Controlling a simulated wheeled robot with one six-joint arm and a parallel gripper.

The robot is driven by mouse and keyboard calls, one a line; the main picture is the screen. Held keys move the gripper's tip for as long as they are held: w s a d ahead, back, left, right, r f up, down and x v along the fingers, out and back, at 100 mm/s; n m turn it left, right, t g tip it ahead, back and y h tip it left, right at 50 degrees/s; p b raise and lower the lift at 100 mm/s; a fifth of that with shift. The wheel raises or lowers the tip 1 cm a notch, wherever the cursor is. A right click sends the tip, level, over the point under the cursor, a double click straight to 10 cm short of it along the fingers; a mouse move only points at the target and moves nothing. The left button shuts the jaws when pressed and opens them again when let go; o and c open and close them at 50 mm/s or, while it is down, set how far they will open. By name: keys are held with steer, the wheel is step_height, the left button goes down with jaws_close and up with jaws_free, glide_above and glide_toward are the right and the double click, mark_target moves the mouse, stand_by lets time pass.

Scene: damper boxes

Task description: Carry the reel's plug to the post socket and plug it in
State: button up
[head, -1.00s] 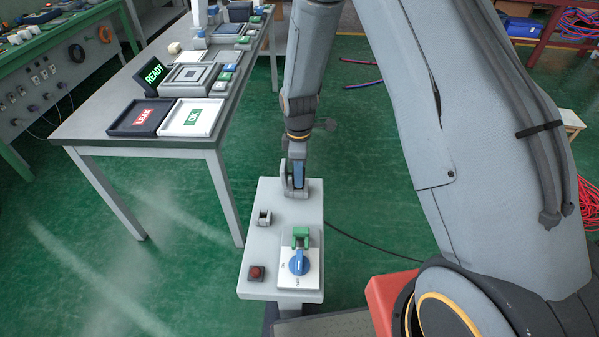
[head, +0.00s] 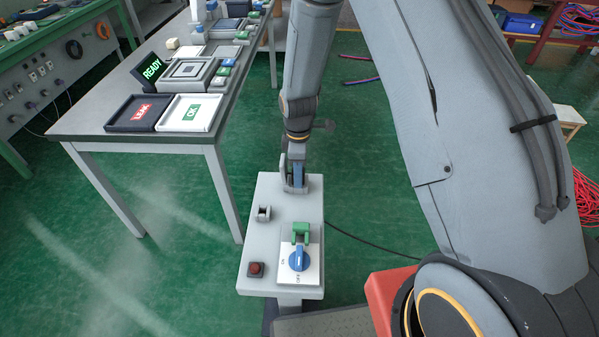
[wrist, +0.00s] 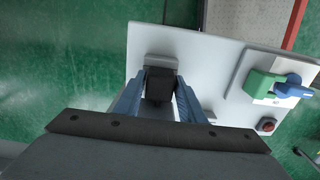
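A dark plug (wrist: 159,84) shows between the two blue fingers of my gripper (wrist: 159,92) in the wrist view. The fingertips lie close against its two sides, and my gripper looks shut on it. The plug stands at a light grey socket block (wrist: 156,61) at the end of the post's grey top (wrist: 205,62). I cannot tell how deep it sits. In the head view my gripper (head: 297,176) is low over the far end of the post top (head: 265,225). The plug is mostly hidden there.
A bench (head: 90,131) with trays stands at left. A dark cable (head: 370,240) runs right across open green floor.

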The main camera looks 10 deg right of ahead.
steer(key=o, duration=0.3)
steer(key=shift+r, duration=0.1)
steer(key=shift+s+r+b, duration=0.1)
steer(key=shift+r+b, duration=0.75)
steer(key=shift+r, duration=3.05)
